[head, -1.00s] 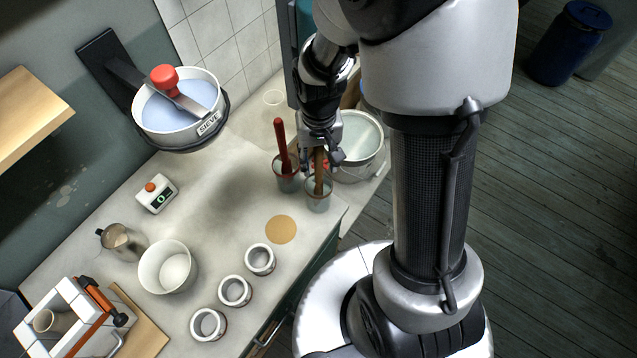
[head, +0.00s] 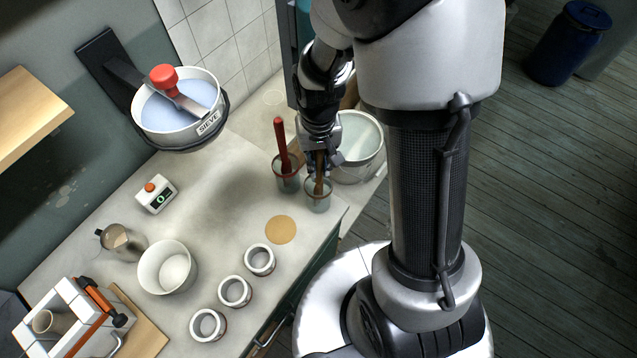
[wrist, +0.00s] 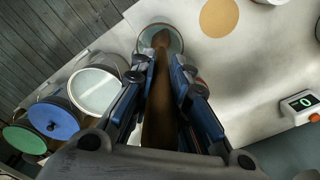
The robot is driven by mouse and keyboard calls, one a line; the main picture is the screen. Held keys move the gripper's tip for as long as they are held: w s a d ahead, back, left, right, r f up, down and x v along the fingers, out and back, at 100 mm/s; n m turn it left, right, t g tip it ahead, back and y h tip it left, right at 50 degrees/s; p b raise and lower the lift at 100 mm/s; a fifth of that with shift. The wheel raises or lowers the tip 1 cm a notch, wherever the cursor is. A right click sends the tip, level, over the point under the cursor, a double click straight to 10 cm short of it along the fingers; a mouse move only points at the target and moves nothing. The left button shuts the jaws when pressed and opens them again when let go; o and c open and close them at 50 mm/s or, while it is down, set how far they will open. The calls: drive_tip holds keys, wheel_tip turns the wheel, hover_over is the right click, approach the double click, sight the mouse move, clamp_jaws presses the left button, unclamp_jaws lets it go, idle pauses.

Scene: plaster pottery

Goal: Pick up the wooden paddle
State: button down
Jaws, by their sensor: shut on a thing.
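The wooden paddle (wrist: 160,105) stands in a clear cup (head: 318,201) near the counter's right corner. In the wrist view its brown handle runs between my fingers, and its far end sits inside the cup. My gripper (head: 320,168) is shut on the paddle from above, a little over the cup's rim. It also shows in the wrist view (wrist: 163,78), with a finger on each side of the handle. The paddle's lower end is hard to make out in the head view.
A second cup with a red-handled tool (head: 281,145) stands just left. A white bucket (head: 358,150) is close behind on the right. A tan disc (head: 281,230), several white rings, a bowl (head: 167,268) and a timer (head: 156,194) lie on the counter (head: 222,215).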

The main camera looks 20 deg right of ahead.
drive_tip(key=shift+r, duration=0.15)
wheel_tip(320, 180, up, 20)
drive_tip(key=p, duration=0.3)
idle(0.4)
idle(0.5)
